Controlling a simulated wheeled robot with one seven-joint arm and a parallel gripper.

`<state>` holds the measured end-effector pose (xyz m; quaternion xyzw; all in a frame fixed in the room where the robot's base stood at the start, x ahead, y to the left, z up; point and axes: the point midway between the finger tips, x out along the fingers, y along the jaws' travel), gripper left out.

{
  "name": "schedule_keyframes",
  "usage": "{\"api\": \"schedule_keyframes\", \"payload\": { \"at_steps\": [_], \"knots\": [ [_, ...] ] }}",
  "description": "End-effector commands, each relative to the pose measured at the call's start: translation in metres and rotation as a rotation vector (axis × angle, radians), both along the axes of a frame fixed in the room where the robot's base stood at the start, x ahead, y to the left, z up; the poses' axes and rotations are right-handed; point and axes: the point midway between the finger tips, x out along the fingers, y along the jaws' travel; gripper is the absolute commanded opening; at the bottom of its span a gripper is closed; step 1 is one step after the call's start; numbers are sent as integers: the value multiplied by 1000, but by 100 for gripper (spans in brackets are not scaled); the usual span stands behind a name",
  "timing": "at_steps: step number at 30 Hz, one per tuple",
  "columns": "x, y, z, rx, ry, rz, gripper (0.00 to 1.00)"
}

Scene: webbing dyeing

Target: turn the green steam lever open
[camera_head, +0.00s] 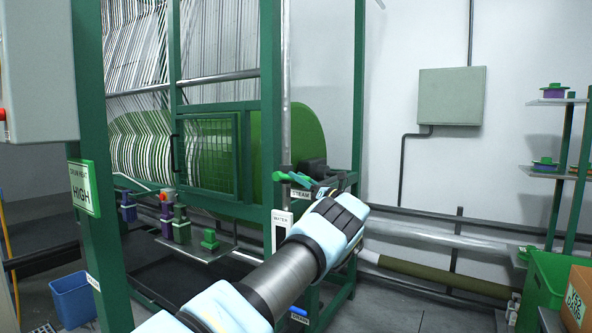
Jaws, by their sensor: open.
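The bright green steam lever (282,176) sticks out to the left beside the front right post of the green machine frame. A white STEAM label (301,195) sits just below it. My gripper (314,184) is open, at the end of my arm, close to the lever's right side. Its fingers are small and partly hidden by my wrist. I cannot tell whether they touch the lever or whether the lever lies between them.
The green frame post (271,120) stands just left of the lever, with a WATER label (282,228) lower down. A grey pipe (430,233) runs along the wall. A green bin (545,288) and cardboard box (580,297) stand at right. Some floor is clear between.

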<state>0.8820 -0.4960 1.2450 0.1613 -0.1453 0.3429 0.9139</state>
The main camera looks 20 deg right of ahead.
Motion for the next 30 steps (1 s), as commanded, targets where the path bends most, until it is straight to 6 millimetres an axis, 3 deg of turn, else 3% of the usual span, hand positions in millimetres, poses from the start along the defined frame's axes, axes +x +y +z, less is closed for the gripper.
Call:
{"api": "schedule_keyframes", "payload": {
  "at_steps": [6, 15, 30],
  "knots": [
    [13, 10, 7, 0, 0, -1, 57],
    [14, 11, 6, -1, 1, -1, 56],
    [14, 11, 6, -1, 1, -1, 0]
  ]
}}
